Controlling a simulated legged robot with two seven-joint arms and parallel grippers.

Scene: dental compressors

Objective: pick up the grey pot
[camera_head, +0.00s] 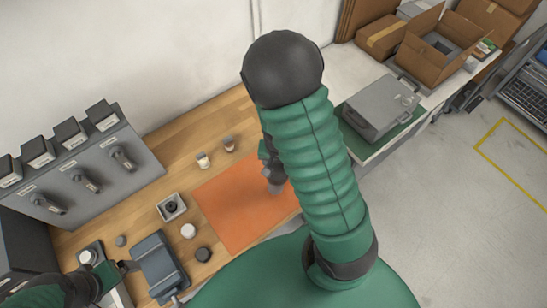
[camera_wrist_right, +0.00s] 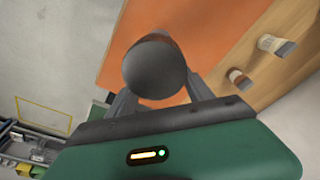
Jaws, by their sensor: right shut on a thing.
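The grey pot (camera_wrist_right: 155,68) is a dark grey rounded thing between the two fingers of my right gripper (camera_wrist_right: 162,92) in the wrist view. The fingers are shut on it, one on each side. In the head view my right gripper (camera_head: 273,178) is above the right part of the orange mat (camera_head: 230,212), partly hidden by my green arm. The pot is hard to make out there. My left gripper (camera_head: 127,267) is at the lower left, beside a blue-grey box; its fingers are too small to read.
Two small jars (camera_head: 203,160) stand behind the mat. A white lid (camera_head: 188,231), a dark round piece (camera_head: 203,254) and a small square tray (camera_head: 172,208) lie left of it. A grey panel with handles (camera_head: 95,175) is at left. A grey case (camera_head: 380,107) sits right of my arm.

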